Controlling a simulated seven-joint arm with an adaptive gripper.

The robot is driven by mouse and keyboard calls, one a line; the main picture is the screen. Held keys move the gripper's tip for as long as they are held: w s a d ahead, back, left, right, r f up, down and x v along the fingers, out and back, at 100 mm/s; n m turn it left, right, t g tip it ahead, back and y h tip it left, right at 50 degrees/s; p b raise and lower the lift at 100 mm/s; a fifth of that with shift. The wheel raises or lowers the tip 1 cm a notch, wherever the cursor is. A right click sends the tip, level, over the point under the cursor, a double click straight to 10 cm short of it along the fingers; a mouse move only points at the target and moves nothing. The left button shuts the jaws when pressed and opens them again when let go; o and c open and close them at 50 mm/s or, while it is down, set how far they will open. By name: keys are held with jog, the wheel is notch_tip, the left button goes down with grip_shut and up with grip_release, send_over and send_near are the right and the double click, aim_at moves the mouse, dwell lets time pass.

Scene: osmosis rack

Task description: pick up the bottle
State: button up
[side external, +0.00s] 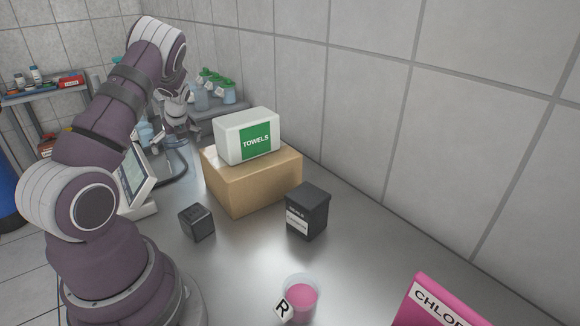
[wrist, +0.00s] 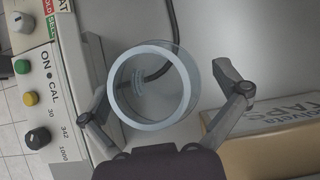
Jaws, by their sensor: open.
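A clear, open-topped round vessel (wrist: 185,88), which may be the bottle, stands upright in the wrist view with its pale rim facing the camera. Faint markings show inside it. My gripper (wrist: 160,86) is open, with one finger on each side of the vessel. Whether the fingers touch it I cannot tell. In the side external view my gripper (side external: 180,128) points down behind the instrument at the back left.
An instrument with knobs (wrist: 32,85) stands close on the left in the wrist view. A cardboard box (side external: 250,180) carries a towels box (side external: 233,138). Several green-capped bottles (side external: 228,92) stand behind. Dark boxes (side external: 308,212) and a pink cup (side external: 301,300) stand nearer.

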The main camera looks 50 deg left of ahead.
jog(key=c, duration=0.9)
jog(key=shift+c, duration=0.3)
